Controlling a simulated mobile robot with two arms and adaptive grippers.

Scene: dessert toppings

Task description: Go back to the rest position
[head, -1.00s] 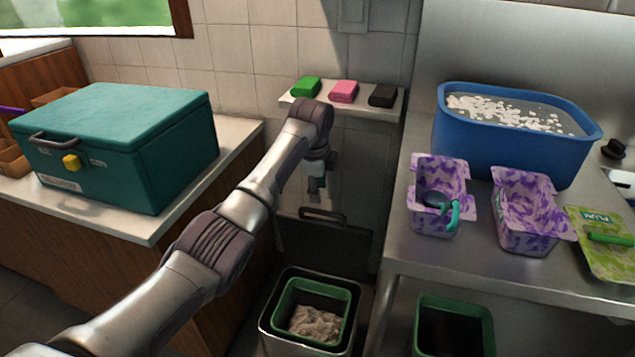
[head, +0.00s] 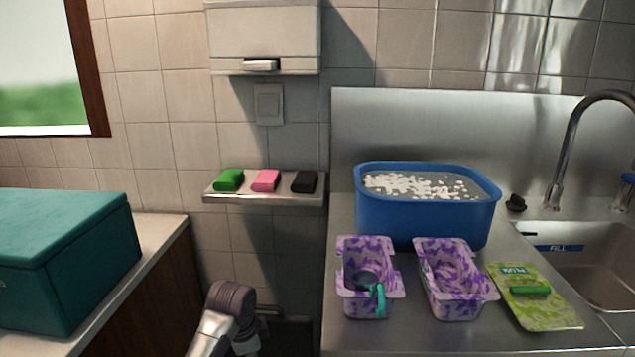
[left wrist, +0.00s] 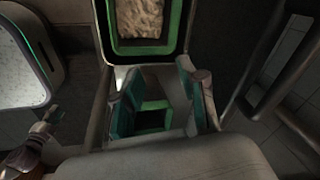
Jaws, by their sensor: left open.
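My left arm shows at the bottom of the head view, and its gripper is below the picture edge there. In the left wrist view my left gripper (left wrist: 157,88) is open, with its two teal-padded fingers apart and nothing held between them. Past the fingers is a green-rimmed bin (left wrist: 113,35) with pale, crumpled contents. A second green-edged opening (left wrist: 152,131) shows between the fingers; I cannot tell what it is.
A teal box (head: 70,225) stands on the left counter. A wall shelf (head: 265,198) holds green, pink and black blocks. On the steel counter are a blue tub (head: 425,220), two purple-patterned containers (head: 365,250) (head: 445,250) and a green packet (head: 535,305). A sink (head: 600,265) is at right.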

